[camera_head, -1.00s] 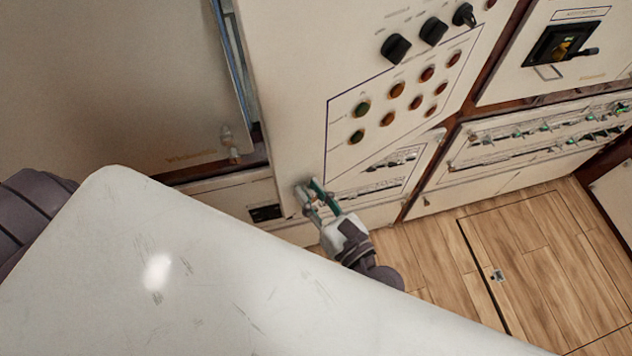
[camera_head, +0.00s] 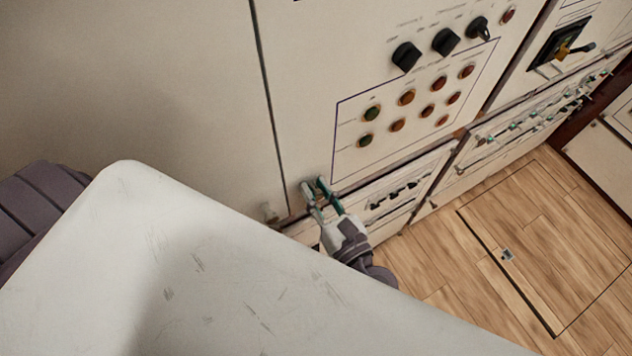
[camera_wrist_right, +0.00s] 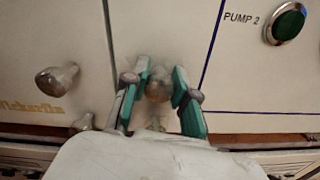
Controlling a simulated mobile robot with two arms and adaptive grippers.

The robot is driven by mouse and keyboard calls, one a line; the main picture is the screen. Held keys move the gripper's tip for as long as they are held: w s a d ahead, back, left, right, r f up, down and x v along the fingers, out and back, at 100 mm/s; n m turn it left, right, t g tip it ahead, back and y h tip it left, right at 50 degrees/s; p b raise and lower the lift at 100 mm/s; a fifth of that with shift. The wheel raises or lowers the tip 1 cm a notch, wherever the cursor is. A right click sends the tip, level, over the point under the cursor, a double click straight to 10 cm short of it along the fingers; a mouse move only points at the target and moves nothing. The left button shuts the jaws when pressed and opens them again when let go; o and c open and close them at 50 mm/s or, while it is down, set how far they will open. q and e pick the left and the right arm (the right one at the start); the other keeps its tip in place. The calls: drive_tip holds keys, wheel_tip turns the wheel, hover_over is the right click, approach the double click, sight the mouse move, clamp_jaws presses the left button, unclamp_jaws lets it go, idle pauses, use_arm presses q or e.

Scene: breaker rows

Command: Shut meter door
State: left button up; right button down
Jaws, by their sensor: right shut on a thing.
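The cream door (camera_head: 310,100) carries black rotary switches and rows of coloured lamps. It appears about level with the cream panel (camera_head: 130,80) on its left, with a thin dark seam between them. My right gripper (camera_head: 316,188) is at the door's lower left corner. In the right wrist view, the fingers (camera_wrist_right: 160,88) are shut on a round metal knob (camera_wrist_right: 158,84) on the door, just right of the seam. The fingers partly cover the knob. I cannot tell whether the door is fully seated. My left gripper is not in view.
A similar knob (camera_wrist_right: 57,80) sits on the panel left of the seam. A lower row of breakers (camera_head: 400,190) runs beneath the door. Wooden floor (camera_head: 500,240) with a hatch outline lies clear at the right.

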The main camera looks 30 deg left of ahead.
drive_tip(key=shift+a+r, duration=0.1)
drive_tip(key=shift+r, duration=0.1)
drive_tip(key=c, duration=1.1)
unclamp_jaws()
drive_tip(key=shift+a, duration=0.1)
drive_tip(key=shift+o, duration=1)
drive_tip(key=shift+w+a+f, duration=0.1)
drive_tip(key=v, duration=1.2)
drive_tip(key=shift+w+f, duration=0.1)
drive_tip(key=shift+w, duration=0.05)
